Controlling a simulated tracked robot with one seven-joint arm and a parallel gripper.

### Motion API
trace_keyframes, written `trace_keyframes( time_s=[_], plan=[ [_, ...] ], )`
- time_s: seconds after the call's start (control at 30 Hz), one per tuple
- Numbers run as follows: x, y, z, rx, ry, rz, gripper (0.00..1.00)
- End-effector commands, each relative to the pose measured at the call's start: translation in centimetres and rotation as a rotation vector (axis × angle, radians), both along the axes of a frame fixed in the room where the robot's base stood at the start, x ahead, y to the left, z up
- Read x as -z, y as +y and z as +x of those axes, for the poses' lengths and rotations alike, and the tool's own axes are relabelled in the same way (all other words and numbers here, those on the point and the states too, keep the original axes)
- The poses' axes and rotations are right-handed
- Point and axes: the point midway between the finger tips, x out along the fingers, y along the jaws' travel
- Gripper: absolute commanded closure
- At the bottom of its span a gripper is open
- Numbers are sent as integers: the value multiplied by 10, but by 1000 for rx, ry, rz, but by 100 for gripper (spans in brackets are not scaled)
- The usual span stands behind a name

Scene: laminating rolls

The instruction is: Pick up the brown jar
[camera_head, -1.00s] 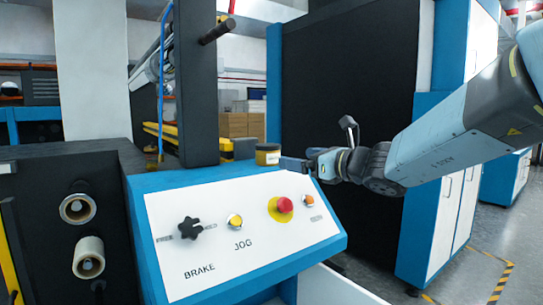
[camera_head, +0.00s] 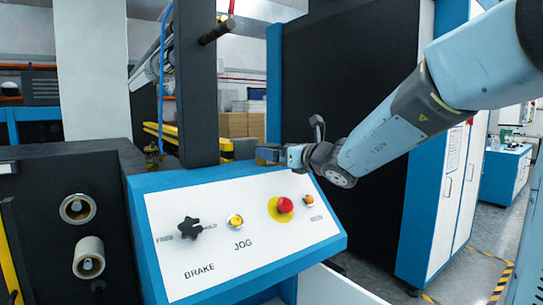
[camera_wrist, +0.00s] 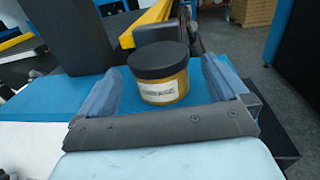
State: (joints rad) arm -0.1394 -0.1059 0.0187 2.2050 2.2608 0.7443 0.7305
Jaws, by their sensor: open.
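The brown jar (camera_wrist: 160,84), with a black lid and a pale label, stands upright on the blue top of the control console (camera_wrist: 52,95). In the wrist view it shows between the two fingers of my open gripper (camera_wrist: 162,70). A gap shows between the jar and the right finger; the left finger's tip is close beside the jar. In the head view my gripper (camera_head: 267,154) is at the back edge of the console and hides the jar.
The console's sloped white panel (camera_head: 240,245) holds a black knob (camera_head: 188,228), a yellow button (camera_head: 235,221) and a red stop button (camera_head: 285,205). A dark upright post (camera_head: 197,90) stands left of my gripper. A tall dark cabinet (camera_head: 340,80) is behind.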

Motion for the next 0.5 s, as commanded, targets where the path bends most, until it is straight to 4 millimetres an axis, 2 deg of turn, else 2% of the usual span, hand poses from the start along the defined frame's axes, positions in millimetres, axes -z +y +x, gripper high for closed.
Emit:
trace_keyframes(
  time_s=[0.3, 0.5],
  plan=[
    [2, 26, 31, -1, 1, 0, 0],
    [1, 30, 35, 0, 1, -1, 0]
  ],
)
